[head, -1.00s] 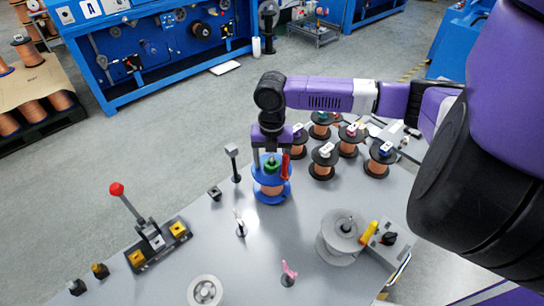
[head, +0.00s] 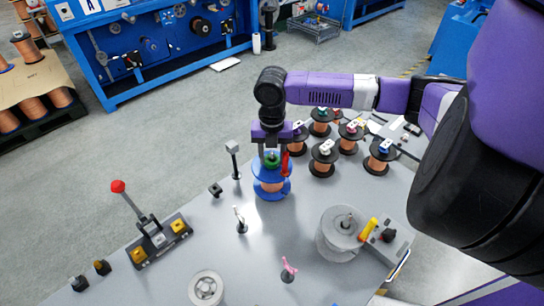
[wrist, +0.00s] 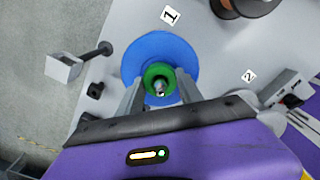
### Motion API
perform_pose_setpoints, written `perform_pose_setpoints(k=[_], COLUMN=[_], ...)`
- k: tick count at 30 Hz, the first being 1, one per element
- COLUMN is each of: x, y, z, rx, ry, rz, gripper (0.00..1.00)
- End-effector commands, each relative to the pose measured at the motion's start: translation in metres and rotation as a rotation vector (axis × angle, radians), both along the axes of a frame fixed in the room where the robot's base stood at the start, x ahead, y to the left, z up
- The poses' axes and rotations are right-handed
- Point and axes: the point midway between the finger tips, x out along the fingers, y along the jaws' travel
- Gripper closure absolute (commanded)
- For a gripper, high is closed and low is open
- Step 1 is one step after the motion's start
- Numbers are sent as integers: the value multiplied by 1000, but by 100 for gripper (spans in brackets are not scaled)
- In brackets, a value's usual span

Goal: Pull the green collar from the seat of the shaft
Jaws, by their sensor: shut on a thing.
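The green collar (head: 271,161) sits on the shaft above a blue spool (head: 286,188) with copper wire. In the wrist view the collar (wrist: 149,72) is a green ring around the grey shaft tip (wrist: 159,87), over the blue flange (wrist: 160,45). My gripper (head: 271,154) points down from above, its fingers on either side of the collar. In the wrist view my gripper's fingers (wrist: 159,94) flank the collar and are shut on it. The shaft's seat is hidden under the collar.
A red lever (head: 285,162) stands close to the right of the collar. Several copper spools (head: 323,158) stand behind right. A grey-headed post (head: 234,160) stands left.

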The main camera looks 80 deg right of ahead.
Motion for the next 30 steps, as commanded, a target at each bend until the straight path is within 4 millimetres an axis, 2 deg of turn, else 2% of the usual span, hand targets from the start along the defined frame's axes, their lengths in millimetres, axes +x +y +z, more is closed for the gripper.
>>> perform_pose_setpoints(k=[30], x=[0], y=[0], z=[19], rx=[0], ry=[-1], rz=[0], gripper=[96])
